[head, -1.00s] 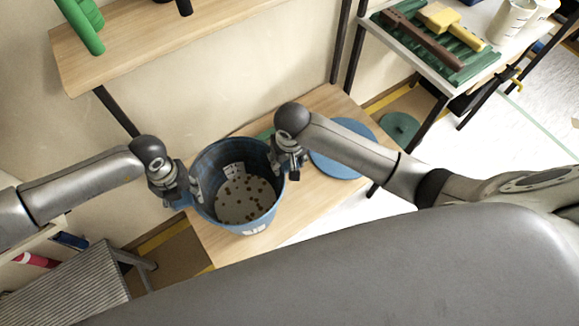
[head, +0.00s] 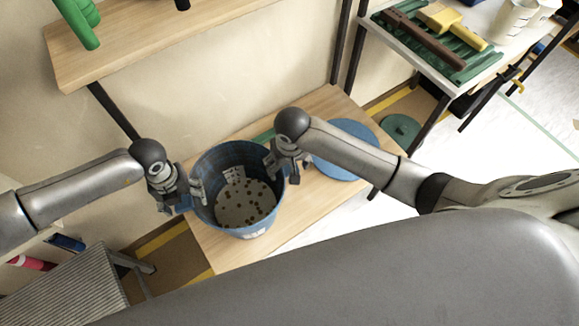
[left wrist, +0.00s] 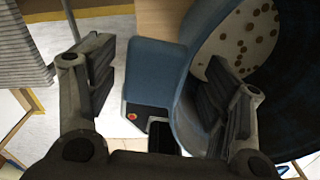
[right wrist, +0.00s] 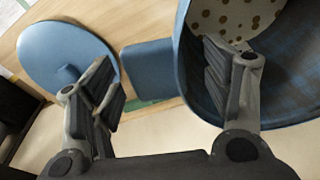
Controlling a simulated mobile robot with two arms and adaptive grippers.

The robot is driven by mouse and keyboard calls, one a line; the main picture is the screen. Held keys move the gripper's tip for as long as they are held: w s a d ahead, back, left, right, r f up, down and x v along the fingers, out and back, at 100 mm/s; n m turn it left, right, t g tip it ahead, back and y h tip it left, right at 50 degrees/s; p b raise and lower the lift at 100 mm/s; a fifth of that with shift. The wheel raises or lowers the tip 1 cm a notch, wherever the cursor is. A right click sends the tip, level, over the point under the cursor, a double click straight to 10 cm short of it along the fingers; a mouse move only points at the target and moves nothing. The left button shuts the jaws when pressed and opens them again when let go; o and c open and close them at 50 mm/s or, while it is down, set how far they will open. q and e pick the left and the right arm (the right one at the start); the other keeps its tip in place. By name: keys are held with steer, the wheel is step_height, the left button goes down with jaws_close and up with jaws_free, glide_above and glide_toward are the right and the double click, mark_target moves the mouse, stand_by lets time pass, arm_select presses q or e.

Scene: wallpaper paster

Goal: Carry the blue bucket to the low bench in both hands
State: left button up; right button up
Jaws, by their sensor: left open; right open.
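The blue bucket (head: 227,155) stands upright on a pale wooden surface (head: 300,207), with a speckled light bottom inside. Blue tabs stick out from opposite sides of its rim; they show in the left wrist view (left wrist: 155,72) and the right wrist view (right wrist: 148,66). My left gripper (head: 185,192) is open at the left tab, one finger inside the rim and one outside. My right gripper (head: 284,165) is open at the right tab, also with one finger inside the rim. Both tabs show between the open fingers, and neither gripper is closed on its tab.
A blue round lid (head: 345,150) lies right of the bucket. A grey ribbed bench (head: 65,290) stands at lower left. A wooden shelf (head: 150,45) is above, and a tool table (head: 440,45) stands at upper right. White floor (head: 345,220) lies in front.

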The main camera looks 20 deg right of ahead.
steer(key=shift+r, duration=0.1)
arm_select(q)
step_height(320, 180, up, 12)
arm_select(e)
step_height(320, 180, up, 12)
steer(key=s, duration=0.1)
steer(key=shift+s, duration=0.4)
arm_select(q)
steer(key=shift+f, duration=0.15)
arm_select(e)
steer(key=shift+f, duration=0.2)
